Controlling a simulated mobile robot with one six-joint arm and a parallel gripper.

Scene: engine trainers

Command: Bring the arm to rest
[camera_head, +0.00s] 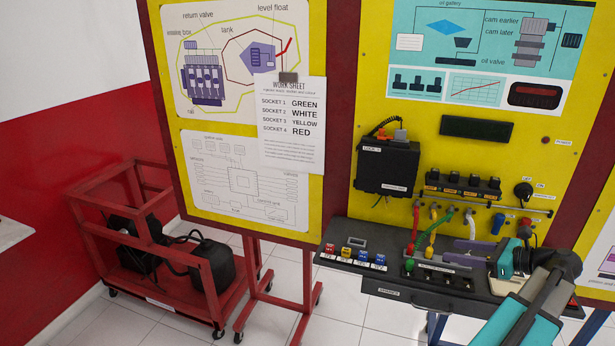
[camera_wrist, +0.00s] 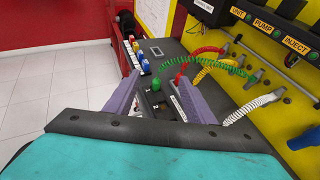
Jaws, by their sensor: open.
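My gripper (camera_head: 462,238) is over the right part of the dark bench shelf in the head view, with its purple fingers pointing left. In the wrist view my gripper (camera_wrist: 160,80) has its two fingers spread apart with nothing held between them. The green plug (camera_wrist: 157,84) with its coiled cord shows between the fingertips. The red plug and cord (camera_wrist: 179,76) are close by the right finger. I cannot tell whether a finger touches them. My teal arm comes in from the lower right in the head view.
The dark shelf (camera_head: 335,259) carries several coloured blocks (camera_head: 362,256) at its left. A yellow board (camera_head: 395,130) with a black box (camera_head: 388,168) and a row of black modules (camera_head: 462,185) rises behind. A red cart (camera_head: 190,285) stands at left on the tiled floor.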

